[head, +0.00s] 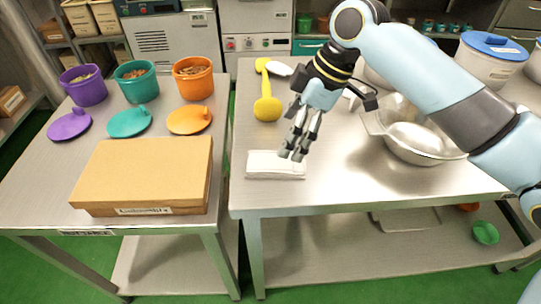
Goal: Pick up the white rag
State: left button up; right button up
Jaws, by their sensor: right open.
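The white rag (265,165) lies folded flat on the right steel table, close to its front edge. My right gripper (294,154) points down over the rag's right end, with its fingers covering part of the far right corner. The right gripper is open and nothing shows between its fingers. I cannot tell whether the fingertips touch the rag or hover just above it. My left gripper is not in view.
A yellow-handled tool (267,108) lies behind the rag. A large steel bowl (415,140) stands to the right. A cardboard box (145,172) sits on the left table (40,180), past a narrow gap. Bare tabletop lies right of the rag.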

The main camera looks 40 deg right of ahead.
aim_at(277, 161)
jog(key=shift+x, duration=1.15)
jog(key=shift+a+f, duration=0.2)
jog(key=shift+f, duration=0.15)
jog(key=x, duration=0.5)
jog(key=shift+s+d+f, duration=0.15)
jog(key=shift+d, duration=0.1)
jog(key=shift+c, duration=0.5)
jog(key=c, duration=0.4)
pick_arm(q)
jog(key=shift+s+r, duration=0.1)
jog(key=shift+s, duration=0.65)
pick_arm(e)
jog(key=c, duration=0.7)
